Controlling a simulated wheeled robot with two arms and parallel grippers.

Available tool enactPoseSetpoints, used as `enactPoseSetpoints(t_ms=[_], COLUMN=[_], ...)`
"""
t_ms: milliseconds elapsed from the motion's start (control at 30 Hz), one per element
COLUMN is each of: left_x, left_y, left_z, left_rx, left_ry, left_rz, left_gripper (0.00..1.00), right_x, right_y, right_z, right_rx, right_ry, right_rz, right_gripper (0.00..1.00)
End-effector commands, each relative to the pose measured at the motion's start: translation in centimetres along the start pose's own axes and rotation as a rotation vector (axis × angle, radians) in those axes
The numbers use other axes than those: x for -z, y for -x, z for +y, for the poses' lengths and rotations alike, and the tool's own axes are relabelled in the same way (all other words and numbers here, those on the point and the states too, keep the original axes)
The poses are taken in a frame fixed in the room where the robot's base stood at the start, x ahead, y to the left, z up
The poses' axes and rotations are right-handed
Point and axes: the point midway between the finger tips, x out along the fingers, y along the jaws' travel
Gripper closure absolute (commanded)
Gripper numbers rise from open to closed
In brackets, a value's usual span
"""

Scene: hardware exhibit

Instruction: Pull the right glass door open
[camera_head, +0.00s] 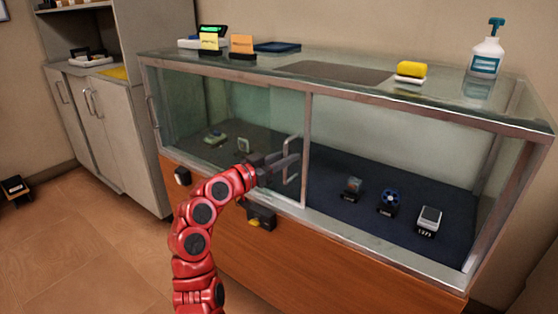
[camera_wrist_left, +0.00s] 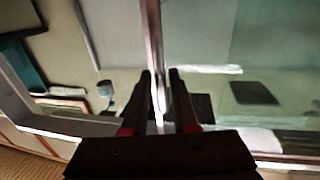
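The display case has a metal-framed glass front. A glass panel (camera_head: 225,108) fills its left half, up to a vertical metal frame bar (camera_head: 307,135) near the middle. A bracket-shaped metal handle (camera_head: 291,146) stands by that bar. My left gripper (camera_head: 290,163) is at this handle, in front of the glass. In the left wrist view its two fingers (camera_wrist_left: 161,75) are apart, with a bright vertical metal bar showing in the gap. I cannot tell whether they touch it. I cannot tell whether glass covers the right half. My right gripper is not in view.
Small exhibits, including a blue fan-like piece (camera_head: 389,200), sit on the dark case floor. A spray bottle (camera_head: 486,55) and a yellow-topped block (camera_head: 411,70) stand on the case top. A grey cabinet (camera_head: 125,130) is at left. A dark lock-like box (camera_head: 261,215) hangs below the door.

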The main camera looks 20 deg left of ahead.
Motion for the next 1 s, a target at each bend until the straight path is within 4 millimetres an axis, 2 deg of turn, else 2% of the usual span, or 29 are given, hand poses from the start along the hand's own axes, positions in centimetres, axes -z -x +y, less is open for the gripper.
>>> enactPoseSetpoints(t_ms=[167,267,500,700,833,1000], left_x=[0.2,0.1,0.2,0.1,0.1,0.0], left_y=[2.0,4.2,10.8,15.0,16.6,17.3], left_z=[-0.2,-0.2,-0.2,-0.1,-0.1,0.0], left_rx=[0.005,0.005,0.006,0.004,0.003,0.0], left_ry=[0.0,0.002,0.0,0.002,-0.001,-0.001], left_rz=[0.003,0.001,0.003,0.002,0.001,0.0], left_gripper=[0.73,0.73,0.73,0.73,0.73,0.73], right_x=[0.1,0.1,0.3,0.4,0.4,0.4], right_y=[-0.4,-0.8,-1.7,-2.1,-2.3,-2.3], right_z=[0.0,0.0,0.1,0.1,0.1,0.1], right_rx=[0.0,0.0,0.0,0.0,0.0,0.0], right_ry=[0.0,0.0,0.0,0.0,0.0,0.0], right_rz=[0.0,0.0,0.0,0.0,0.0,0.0], right_gripper=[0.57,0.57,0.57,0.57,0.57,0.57])
